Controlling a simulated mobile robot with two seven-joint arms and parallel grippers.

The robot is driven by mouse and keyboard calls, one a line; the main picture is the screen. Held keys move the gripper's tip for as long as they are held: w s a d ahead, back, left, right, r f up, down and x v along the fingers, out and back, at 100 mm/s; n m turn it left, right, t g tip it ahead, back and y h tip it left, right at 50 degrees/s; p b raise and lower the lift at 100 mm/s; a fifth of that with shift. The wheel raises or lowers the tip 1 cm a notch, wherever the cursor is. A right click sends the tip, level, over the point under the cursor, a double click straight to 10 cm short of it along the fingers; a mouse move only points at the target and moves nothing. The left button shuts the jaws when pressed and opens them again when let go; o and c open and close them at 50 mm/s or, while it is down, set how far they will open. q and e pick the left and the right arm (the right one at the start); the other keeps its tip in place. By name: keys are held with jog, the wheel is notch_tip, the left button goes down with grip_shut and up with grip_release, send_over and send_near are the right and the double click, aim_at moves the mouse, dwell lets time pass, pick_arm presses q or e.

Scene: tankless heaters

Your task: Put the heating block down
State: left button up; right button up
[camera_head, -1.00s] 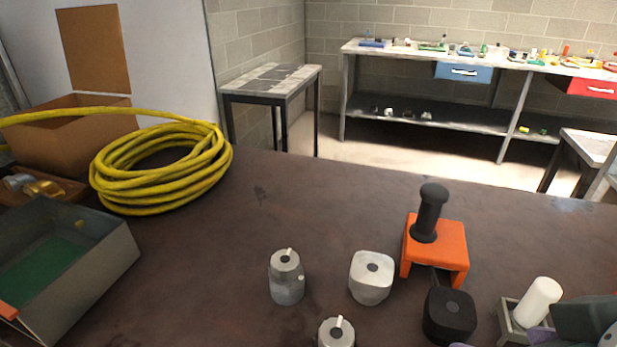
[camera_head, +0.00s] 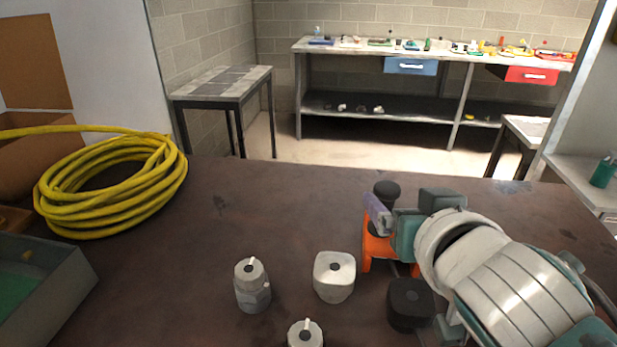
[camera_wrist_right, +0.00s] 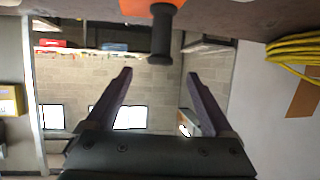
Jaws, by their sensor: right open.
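An orange block (camera_head: 377,250) with an upright black handle (camera_head: 386,190) stands on the brown table, and I cannot tell if it is the heating block. My right gripper (camera_head: 376,214) is in front of it and hides much of it. In the right wrist view, the orange block (camera_wrist_right: 140,6) and its handle (camera_wrist_right: 162,35) show upside down at the top. There my right gripper (camera_wrist_right: 159,74) is open, with nothing between its two purple fingers, and the handle appears just beyond the fingertips. My left gripper is not in view.
A silver rounded block (camera_head: 334,277), a black block (camera_head: 410,304) and two silver knobbed cylinders (camera_head: 252,286) stand near the front. A yellow hose coil (camera_head: 110,185) and a grey metal box (camera_head: 70,290) are at left. The table's middle left (camera_head: 200,240) is bare.

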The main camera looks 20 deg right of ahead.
aim_at(390, 190)
jog(key=shift+x, duration=2.6)
jog(key=shift+r, duration=0.15)
grip_shut()
jog(key=shift+r, duration=0.1)
